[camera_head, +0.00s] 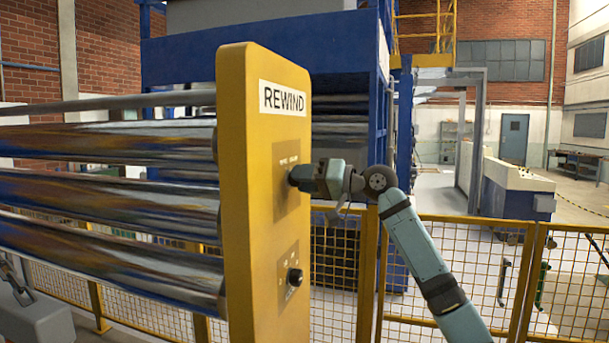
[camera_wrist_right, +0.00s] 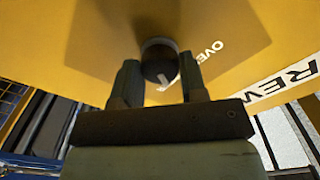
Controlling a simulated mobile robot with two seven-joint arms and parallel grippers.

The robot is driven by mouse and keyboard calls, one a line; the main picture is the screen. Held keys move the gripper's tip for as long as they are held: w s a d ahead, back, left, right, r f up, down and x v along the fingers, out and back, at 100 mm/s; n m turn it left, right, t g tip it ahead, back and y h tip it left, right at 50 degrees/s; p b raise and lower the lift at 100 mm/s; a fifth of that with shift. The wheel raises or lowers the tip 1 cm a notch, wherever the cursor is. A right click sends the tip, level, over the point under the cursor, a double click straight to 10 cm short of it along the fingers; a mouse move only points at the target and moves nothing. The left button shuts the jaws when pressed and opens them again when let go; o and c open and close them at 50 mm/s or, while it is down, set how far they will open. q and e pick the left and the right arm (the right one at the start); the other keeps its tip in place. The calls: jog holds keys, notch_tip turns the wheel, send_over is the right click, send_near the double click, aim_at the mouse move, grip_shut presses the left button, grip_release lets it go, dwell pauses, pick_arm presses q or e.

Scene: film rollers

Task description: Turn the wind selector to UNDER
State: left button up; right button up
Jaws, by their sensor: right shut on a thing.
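The wind selector is a dark round knob (camera_wrist_right: 160,62) on the yellow REWIND panel (camera_head: 250,200). In the right wrist view it sits between the two fingers of my right gripper (camera_wrist_right: 160,85), which is shut on it. A pale pointer mark shows on the knob's near edge, and the word OVER (camera_wrist_right: 210,50) is printed beside it. The UNDER label cannot be read in either view. In the head view my right gripper (camera_head: 296,176) meets the upper plate of the panel and hides most of the knob. My left gripper is not in view.
A second black knob (camera_head: 294,277) sits lower on the same panel. Shiny film rollers (camera_head: 110,205) run left from behind the panel. A yellow mesh fence (camera_head: 450,260) stands behind my right arm. A blue machine frame (camera_head: 180,60) stands behind.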

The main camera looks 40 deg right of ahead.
dwell(0.5)
jog(key=o, duration=0.9)
jog(key=shift+s, duration=0.1)
jog(key=b+v, duration=0.4)
jog(key=v, duration=0.9)
jog(key=shift+s+d, duration=0.25)
